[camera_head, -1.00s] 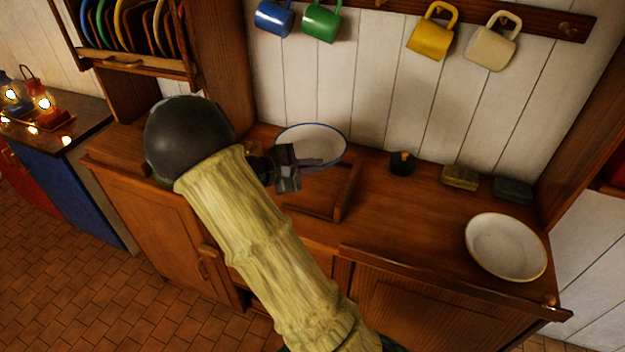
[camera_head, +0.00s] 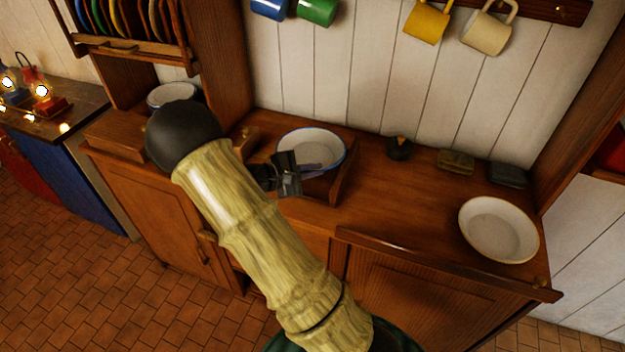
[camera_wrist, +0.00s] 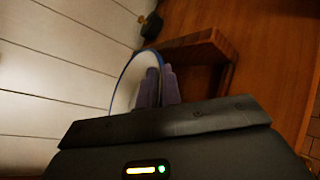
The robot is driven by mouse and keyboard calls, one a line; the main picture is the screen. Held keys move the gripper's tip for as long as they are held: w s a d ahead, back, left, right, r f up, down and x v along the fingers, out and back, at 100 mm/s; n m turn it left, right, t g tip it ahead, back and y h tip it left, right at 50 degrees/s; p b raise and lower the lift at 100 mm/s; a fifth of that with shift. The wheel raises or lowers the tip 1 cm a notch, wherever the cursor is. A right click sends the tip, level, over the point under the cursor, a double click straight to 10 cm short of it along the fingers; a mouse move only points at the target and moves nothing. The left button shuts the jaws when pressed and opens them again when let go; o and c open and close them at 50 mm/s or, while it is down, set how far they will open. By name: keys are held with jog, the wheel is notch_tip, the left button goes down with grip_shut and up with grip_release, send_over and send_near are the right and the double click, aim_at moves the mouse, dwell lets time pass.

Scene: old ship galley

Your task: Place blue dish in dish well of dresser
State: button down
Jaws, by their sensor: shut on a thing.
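The blue dish (camera_head: 308,146), white inside with a blue rim, is at the dresser's back middle. The dish well (camera_head: 347,172) is a low wooden-walled bay on the dresser top (camera_head: 410,200). The dish appears within or just above the well. Whether it touches the bottom is hidden.
A cream dish (camera_head: 499,230) lies on the right of the top. A small dark pot (camera_head: 399,148) and two blocks (camera_head: 455,160) stand along the back. Another white bowl (camera_head: 172,95) stands at the left. Mugs (camera_head: 427,24) hang above.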

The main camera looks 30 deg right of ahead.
notch_tip(320, 180, down, 4)
jog(key=shift+r, duration=0.2)
jog(key=c, duration=1.6)
grip_release()
jog(key=shift+o, duration=0.2)
jog(key=b+v, duration=0.1)
jog(key=v, duration=1.1)
jog(key=shift+s, duration=0.1)
